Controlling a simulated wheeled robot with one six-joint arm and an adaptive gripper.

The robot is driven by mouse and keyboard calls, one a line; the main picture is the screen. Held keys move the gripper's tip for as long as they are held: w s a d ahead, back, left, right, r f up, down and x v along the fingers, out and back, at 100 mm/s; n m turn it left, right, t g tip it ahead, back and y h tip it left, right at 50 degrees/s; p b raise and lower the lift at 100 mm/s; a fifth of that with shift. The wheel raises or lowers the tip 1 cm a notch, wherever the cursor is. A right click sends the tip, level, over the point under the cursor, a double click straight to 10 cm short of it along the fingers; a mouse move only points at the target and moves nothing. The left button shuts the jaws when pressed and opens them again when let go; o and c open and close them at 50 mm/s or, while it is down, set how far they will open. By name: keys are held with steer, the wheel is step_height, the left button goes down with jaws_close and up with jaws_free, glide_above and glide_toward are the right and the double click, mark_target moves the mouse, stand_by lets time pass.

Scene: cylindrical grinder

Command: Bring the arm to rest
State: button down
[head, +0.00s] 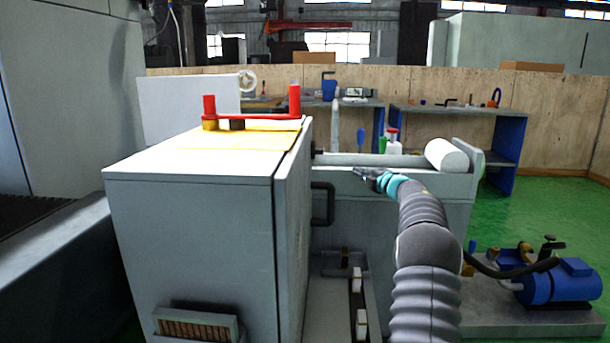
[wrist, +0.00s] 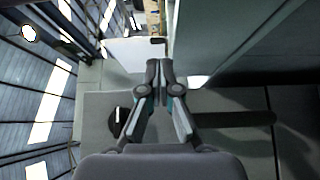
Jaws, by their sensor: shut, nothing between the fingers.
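My gripper (head: 368,175) is at the end of my grey, ribbed-sleeved arm in the head view, in front of the light grey machine bed and to the right of the grey cabinet (head: 190,230). In the wrist view my gripper (wrist: 160,66) has its two fingers together, with nothing between them. My arm reaches up from the lower right of the head view, with the gripper turned to the left. The exact gap between the gripper and the machine surface behind it cannot be told.
The cabinet's open door (head: 293,235) with a black handle (head: 323,204) stands left of my arm. A white cylinder (head: 446,155) lies behind it. A blue motor unit (head: 562,283) sits at the right. Green floor (head: 560,210) is clear at the right.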

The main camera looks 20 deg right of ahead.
steer(key=s+d+f+m+g+h, duration=0.1)
steer(key=d+f+m+h, duration=0.1)
steer(key=d+f+m, duration=0.1)
steer(key=s+d+f+m+g+h, duration=0.1)
steer(key=d+f+m+h, duration=0.2)
steer(key=m, duration=0.1)
steer(key=s+d+f+m+g+h, duration=0.1)
steer(key=d+f+m+h, duration=0.2)
steer(key=shift+s+d+f, duration=0.25)
steer(key=shift+d+f, duration=0.1)
steer(key=s+a+f+m+g, duration=0.2)
steer(key=s+a+m+g, duration=0.3)
steer(key=s+a, duration=0.4)
steer(key=s+a+f+m+g, duration=0.2)
steer(key=s+a+m+g, duration=0.4)
steer(key=s, duration=0.6)
steer(key=s+a+r+t+y, duration=0.1)
steer(key=s+a+r+y, duration=0.1)
steer(key=s+a, duration=1.3)
steer(key=s+a+r+n+y, duration=0.1)
steer(key=s+a+r+y, duration=0.1)
steer(key=s+a, duration=1.3)
steer(key=a+y, duration=0.1)
steer(key=a, duration=0.3)
steer(key=shift+s+a+t, duration=0.2)
steer(key=shift+s+t, duration=0.2)
